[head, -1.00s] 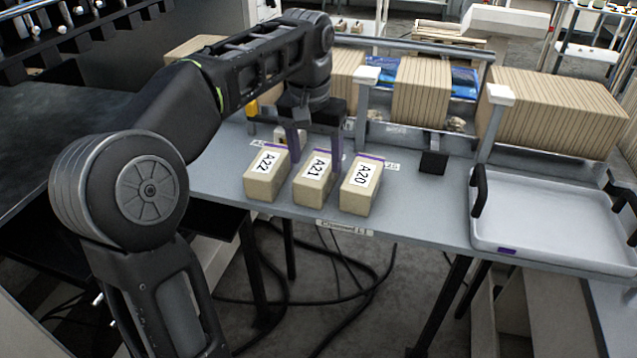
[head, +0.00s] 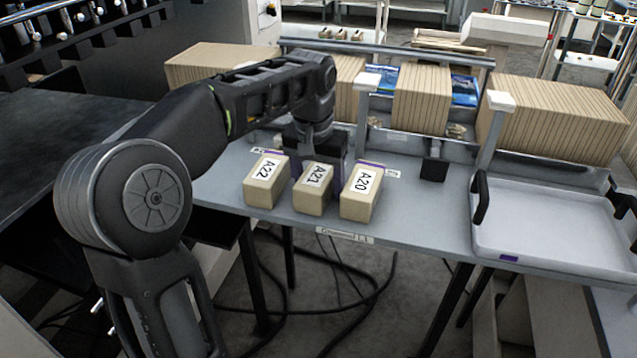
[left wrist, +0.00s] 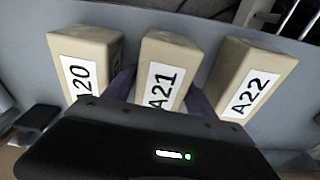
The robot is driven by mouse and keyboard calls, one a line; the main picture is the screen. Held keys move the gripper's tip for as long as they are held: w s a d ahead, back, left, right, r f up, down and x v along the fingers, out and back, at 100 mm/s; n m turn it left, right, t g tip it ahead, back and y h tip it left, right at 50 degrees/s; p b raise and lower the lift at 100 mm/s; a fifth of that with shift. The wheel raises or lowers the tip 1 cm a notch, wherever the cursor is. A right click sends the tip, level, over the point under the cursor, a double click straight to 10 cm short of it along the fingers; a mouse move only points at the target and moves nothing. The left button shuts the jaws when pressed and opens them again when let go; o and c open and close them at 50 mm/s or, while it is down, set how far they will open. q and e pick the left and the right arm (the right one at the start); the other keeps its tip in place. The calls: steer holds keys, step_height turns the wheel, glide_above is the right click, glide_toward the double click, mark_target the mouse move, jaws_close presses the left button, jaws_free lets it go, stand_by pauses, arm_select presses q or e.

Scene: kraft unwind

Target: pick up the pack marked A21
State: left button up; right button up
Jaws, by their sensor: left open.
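The pack marked A21 (head: 313,191) is a tan block with a white label, standing on the grey table between pack A22 (head: 267,182) and pack A20 (head: 361,193). My left gripper (head: 318,165) is low at the far end of A21. In the left wrist view A21 (left wrist: 164,65) lies straight ahead, with purple fingers (left wrist: 160,90) at either side of its near part. The fingers are open, and the gripper body hides the near end of A21. Whether the fingers touch the pack cannot be seen. My right gripper is not in view.
A20 (left wrist: 85,60) and A22 (left wrist: 250,80) stand close on either side, leaving narrow gaps. A white tray with black handles (head: 555,222) is at the right. Rows of brown cartons (head: 422,92) stand behind the table. A small black block (head: 434,168) lies right of the packs.

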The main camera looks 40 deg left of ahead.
arm_select(q)
steer(key=shift+c, duration=0.2)
steer(key=c, duration=1.4)
